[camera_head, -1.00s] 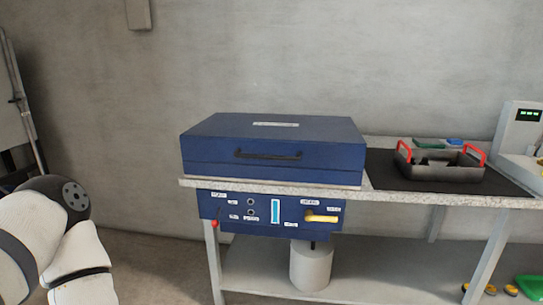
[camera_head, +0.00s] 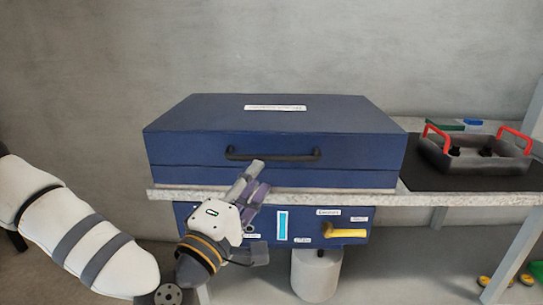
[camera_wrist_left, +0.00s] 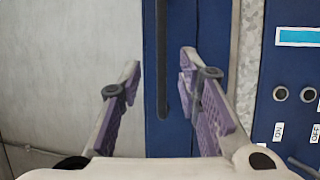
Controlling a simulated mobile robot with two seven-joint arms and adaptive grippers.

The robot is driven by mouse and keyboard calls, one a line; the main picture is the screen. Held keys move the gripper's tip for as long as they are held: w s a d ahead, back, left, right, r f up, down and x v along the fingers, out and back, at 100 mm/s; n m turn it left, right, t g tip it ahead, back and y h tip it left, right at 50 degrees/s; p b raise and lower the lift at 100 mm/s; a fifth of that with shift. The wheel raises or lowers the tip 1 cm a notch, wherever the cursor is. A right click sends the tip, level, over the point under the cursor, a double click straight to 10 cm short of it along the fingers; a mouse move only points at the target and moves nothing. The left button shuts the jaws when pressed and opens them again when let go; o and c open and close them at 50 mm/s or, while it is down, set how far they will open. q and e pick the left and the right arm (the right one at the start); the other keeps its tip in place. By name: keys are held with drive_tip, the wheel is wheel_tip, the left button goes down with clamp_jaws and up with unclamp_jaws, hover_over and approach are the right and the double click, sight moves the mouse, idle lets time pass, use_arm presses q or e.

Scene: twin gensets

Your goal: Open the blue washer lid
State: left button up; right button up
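The blue washer lid (camera_head: 215,112) is shut on the bench, with a white label on top. Its dark bar handle (camera_head: 275,156) runs across the front face. My left gripper (camera_head: 257,176) is open just in front of and below the left half of the handle. In the left wrist view the handle (camera_wrist_left: 162,50) appears as an upright dark bar between the two open purple-padded fingers. Whether the fingertips reach around it cannot be told; nothing is gripped. My right gripper is not in view.
Below the bench top (camera_head: 390,191) is a blue control panel (camera_head: 303,230) with a yellow lever (camera_head: 343,233), partly hidden by my left gripper. A grey basket with red handles (camera_head: 470,155) stands on a dark mat at right. A white cylinder (camera_head: 316,273) sits underneath.

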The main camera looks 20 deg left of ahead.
sight(271, 160)
use_arm(q)
drive_tip(key=x, duration=0.8)
drive_tip(key=shift+f, duration=0.1)
clamp_jaws()
